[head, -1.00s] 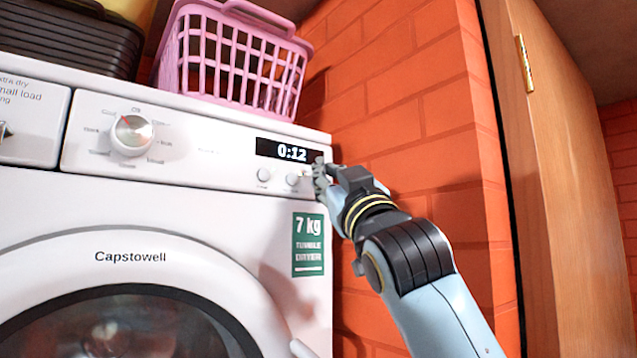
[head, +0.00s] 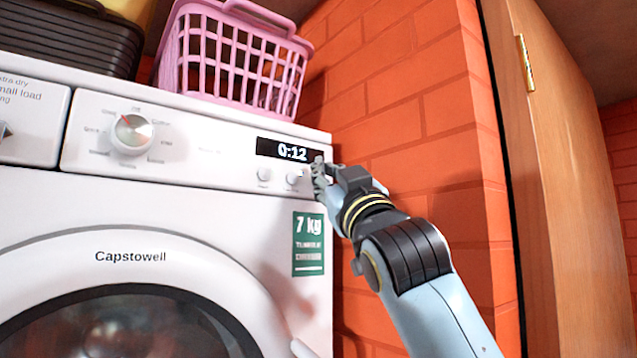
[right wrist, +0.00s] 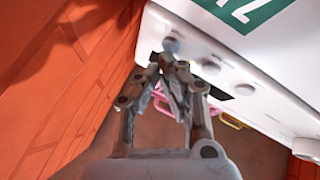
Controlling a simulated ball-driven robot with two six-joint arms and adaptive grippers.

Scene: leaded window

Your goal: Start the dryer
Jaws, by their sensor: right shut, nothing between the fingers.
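The white dryer (head: 230,222) fills the left of the head view, with a green 7 kg tumble dryer label. Its display (head: 290,151) is lit and reads 0:12. Two round buttons show under it, a left one (head: 264,174) and a middle one (head: 292,178). The wrist view shows a third, end button (right wrist: 171,45), hidden behind my fingers in the head view. My right gripper (head: 319,178) is shut and empty, its fingertips (right wrist: 171,64) at this end button. I cannot tell whether they touch it. The program dial (head: 132,133) is left on the panel. My left gripper is out of view.
A pink basket (head: 232,62) and a dark basket (head: 70,38) stand on top of the machines. An orange brick wall (head: 410,90) rises close beside the dryer and my right arm. A wooden door (head: 570,180) is at the right.

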